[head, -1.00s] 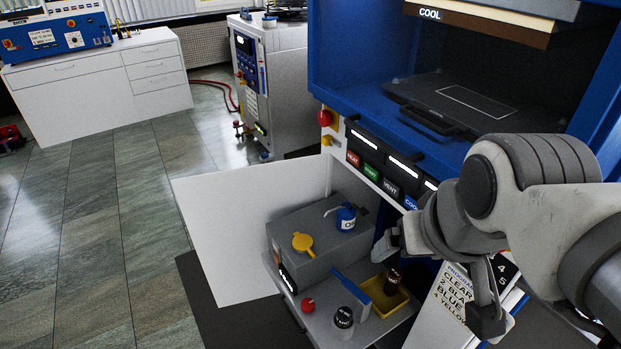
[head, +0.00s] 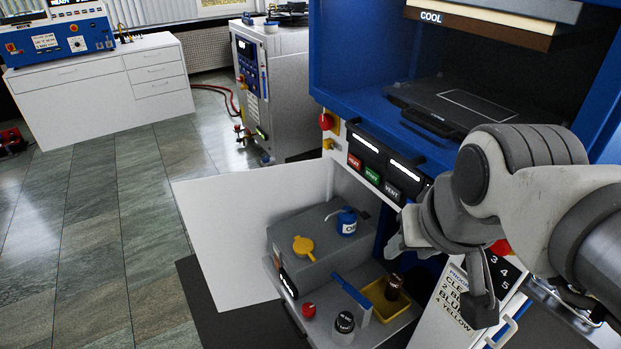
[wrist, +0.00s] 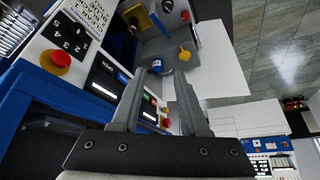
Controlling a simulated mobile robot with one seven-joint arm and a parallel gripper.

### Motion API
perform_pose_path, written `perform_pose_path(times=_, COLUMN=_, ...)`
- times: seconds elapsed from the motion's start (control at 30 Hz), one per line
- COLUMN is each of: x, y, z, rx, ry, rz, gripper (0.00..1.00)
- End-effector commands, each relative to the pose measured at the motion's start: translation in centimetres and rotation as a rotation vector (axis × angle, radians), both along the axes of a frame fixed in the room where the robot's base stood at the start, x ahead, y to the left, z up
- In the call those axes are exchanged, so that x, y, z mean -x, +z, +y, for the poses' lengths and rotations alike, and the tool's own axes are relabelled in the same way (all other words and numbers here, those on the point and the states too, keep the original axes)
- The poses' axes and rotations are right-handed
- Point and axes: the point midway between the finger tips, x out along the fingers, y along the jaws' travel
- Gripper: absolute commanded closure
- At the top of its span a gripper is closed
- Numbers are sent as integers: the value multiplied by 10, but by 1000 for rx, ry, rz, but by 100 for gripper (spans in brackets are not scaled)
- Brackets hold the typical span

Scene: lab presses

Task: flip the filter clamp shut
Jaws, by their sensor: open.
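On the low open shelf, a blue bar (head: 352,291) stands tilted beside a yellow tray (head: 371,290). It may be the filter clamp, raised, but I cannot be sure, and its hinge is too small to make out. My gripper (head: 437,278) is open and empty, in front of the press panel, to the right of and above the shelf. In the wrist view my fingers (wrist: 161,72) point toward the shelf, with the blue oil can (wrist: 156,68) seen beyond their tips. The tray also shows in the wrist view (wrist: 137,18). I touch nothing.
A dark bottle (head: 393,286), a black-capped jar (head: 344,323) and a red knob (head: 308,310) are nearby. A white door (head: 245,235) is open left.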

Motion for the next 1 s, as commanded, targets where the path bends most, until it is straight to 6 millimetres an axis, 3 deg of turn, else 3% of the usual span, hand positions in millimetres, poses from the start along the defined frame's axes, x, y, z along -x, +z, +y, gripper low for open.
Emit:
perform_pose_path(times=0.03, x=-8, y=-8, z=0, rx=-9, ry=-16, rz=11, gripper=66)
perform_pose_path(times=0.23, x=-47, y=-31, z=-1, rx=-52, ry=-118, rz=54, gripper=100)
perform_pose_path(times=0.67, x=-141, y=-106, z=1, rx=-109, ry=-359, rz=133, gripper=100)
perform_pose_path(times=1.0, x=-212, y=-192, z=7, rx=-111, ry=-548, rz=172, gripper=100)
